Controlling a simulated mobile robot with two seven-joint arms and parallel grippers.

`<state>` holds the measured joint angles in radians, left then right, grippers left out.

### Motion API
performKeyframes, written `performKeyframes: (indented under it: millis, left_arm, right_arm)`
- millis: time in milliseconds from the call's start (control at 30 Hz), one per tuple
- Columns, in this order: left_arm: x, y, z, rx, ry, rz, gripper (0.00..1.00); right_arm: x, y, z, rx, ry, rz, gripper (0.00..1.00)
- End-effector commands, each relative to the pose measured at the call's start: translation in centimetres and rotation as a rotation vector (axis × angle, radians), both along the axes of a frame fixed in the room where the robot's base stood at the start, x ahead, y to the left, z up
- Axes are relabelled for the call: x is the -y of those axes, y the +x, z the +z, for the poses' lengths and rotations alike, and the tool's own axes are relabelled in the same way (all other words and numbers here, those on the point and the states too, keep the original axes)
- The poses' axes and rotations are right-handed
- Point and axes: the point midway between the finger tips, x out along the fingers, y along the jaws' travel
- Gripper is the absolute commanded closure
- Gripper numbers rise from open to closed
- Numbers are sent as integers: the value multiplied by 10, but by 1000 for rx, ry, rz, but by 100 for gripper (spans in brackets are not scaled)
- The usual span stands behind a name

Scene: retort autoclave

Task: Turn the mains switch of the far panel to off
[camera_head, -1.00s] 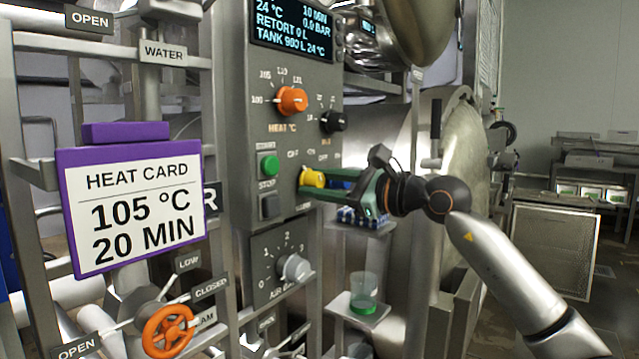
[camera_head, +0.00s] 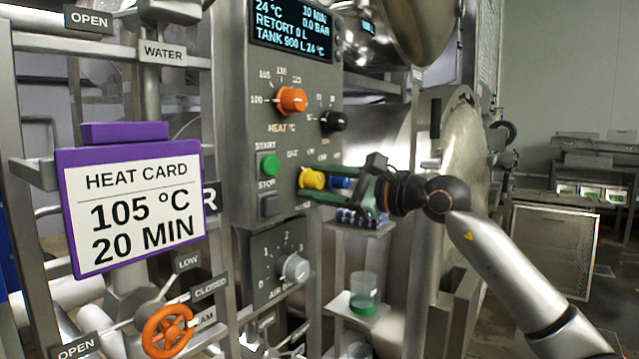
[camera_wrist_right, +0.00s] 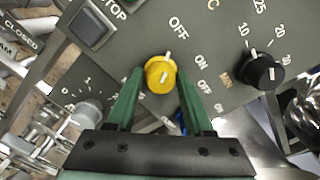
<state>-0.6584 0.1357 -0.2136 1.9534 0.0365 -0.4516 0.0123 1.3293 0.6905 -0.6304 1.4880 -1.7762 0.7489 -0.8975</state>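The yellow knob (camera_head: 312,179) sits low on the grey control panel (camera_head: 231,95), with OFF and ON printed around it. My right gripper (camera_wrist_right: 160,80) has its green fingers on either side of the yellow knob (camera_wrist_right: 160,75). Narrow gaps seem to show between fingers and knob in the wrist view, so it looks open around it. A white line on the knob and a white tick near it lie toward the OFF label (camera_wrist_right: 178,27); the exact pointer angle is hard to tell. My left gripper is not in view.
A blue knob (camera_head: 340,182) is close beside the yellow one, partly behind my fingers. Above are an orange heat knob (camera_head: 291,100) and a black knob (camera_head: 333,121); to the left is a green start button (camera_head: 268,165). A small shelf with a beaker (camera_head: 363,291) stands below.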

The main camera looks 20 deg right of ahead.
Motion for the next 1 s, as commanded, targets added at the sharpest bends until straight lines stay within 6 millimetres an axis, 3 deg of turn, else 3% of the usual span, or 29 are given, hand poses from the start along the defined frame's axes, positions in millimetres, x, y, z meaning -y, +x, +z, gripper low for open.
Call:
performKeyframes:
  millis: [133,533,1000]
  left_arm:
    - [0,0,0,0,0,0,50]
    - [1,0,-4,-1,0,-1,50]
    - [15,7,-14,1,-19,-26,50]
  right_arm:
    - [0,0,0,-1,1,0,30]
    - [8,-9,-1,0,1,-2,29]
    - [65,-83,-2,-1,0,-2,29]
